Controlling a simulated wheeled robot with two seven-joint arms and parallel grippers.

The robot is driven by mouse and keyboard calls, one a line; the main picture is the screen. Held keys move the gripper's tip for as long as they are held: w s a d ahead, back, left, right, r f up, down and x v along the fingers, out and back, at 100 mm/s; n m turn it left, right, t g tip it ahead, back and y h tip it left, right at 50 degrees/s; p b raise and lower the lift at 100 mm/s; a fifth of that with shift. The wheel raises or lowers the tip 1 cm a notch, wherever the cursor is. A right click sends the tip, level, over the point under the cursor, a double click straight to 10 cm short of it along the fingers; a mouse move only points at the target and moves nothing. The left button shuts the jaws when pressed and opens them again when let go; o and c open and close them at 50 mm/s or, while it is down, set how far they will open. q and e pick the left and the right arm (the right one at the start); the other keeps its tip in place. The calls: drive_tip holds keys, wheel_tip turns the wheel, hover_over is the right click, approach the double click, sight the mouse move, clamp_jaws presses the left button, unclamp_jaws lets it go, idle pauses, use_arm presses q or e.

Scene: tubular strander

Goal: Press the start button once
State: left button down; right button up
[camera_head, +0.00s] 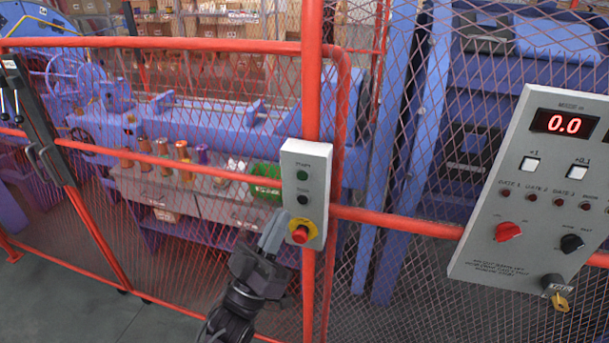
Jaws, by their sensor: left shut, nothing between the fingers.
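The grey button box (319,213) is mounted on the red fence post. My right gripper is not in view.
Red rails (160,42) and mesh fence off a blue machine (210,120) with several spools. At right a grey control panel (490,245) shows a red display (564,122) reading 0.0, with knobs and a key (560,300). A dark latch (38,120) is at left.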

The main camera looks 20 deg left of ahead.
sight(302, 175)
use_arm(q)
drive_tip(key=shift+w, duration=0.2)
drive_tip(key=shift+w+d+b, duration=0.1)
drive_tip(key=shift+w+b, duration=1.15)
drive_tip(key=shift+w, duration=3)
drive_tip(key=shift+w, duration=0.1)
drive_tip(key=shift+w, duration=0.35)
